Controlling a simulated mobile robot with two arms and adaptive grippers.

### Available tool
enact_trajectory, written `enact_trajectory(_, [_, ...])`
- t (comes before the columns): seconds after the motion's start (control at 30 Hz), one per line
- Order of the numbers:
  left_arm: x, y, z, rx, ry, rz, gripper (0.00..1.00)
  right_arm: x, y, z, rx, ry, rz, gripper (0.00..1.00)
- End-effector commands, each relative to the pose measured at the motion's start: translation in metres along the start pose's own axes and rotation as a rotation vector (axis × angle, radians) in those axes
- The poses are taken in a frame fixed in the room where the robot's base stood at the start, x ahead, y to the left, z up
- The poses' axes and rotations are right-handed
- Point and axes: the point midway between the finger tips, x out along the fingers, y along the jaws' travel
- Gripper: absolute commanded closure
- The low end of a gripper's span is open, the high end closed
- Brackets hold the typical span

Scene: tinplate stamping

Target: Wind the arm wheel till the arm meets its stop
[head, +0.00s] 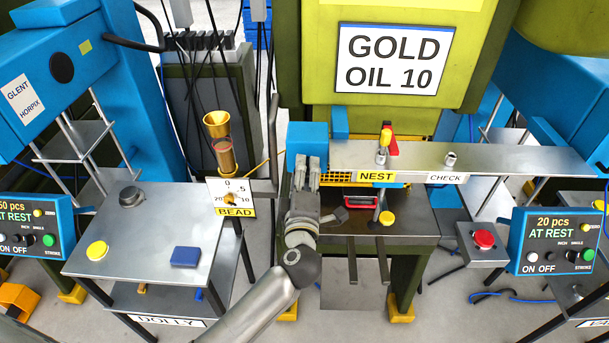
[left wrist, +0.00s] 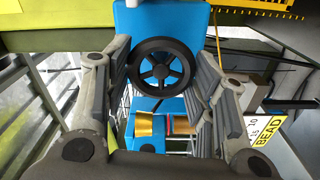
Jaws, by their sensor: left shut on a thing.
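My left gripper (head: 307,172) reaches up from the bottom middle of the head view to just below a blue block (head: 307,139) at the left end of the steel bar. In the left wrist view a black spoked handwheel (left wrist: 161,43) sits on the blue block (left wrist: 160,18), between my two fingers. The left gripper is shut on this wheel, one finger at each side of the rim. The gripper hides the wheel in the head view. A BEAD dial (head: 231,197) stands to its left, its pointer hard to read. My right gripper is not in view.
A brass funnel piece (head: 217,125) stands above the dial, left of my gripper. The steel bar (head: 510,157) with NEST and CHECK labels runs right. A dolly table (head: 150,235) holds a blue pad (head: 186,256) and yellow button (head: 97,249). A red-handled item (head: 361,202) lies right of my gripper.

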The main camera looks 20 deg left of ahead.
Motion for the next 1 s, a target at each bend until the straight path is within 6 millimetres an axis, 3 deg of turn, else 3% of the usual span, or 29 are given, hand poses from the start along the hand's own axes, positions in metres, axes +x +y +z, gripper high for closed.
enact_trajectory(0.77, [-0.0002,-0.0003,0.0004,0.102,-0.001,-0.001,0.72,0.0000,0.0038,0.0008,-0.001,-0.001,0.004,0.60])
enact_trajectory(0.8, [-0.0002,-0.0004,0.0005,0.102,-0.001,-0.001,0.43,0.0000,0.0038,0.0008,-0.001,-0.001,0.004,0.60])
enact_trajectory(0.83, [-0.0002,-0.0004,0.0004,0.102,-0.001,-0.001,0.39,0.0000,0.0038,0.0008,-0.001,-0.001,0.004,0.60])
enact_trajectory(1.0, [-0.0002,-0.0001,0.0004,0.100,-0.001,-0.001,0.39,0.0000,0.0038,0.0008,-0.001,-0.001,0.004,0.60])
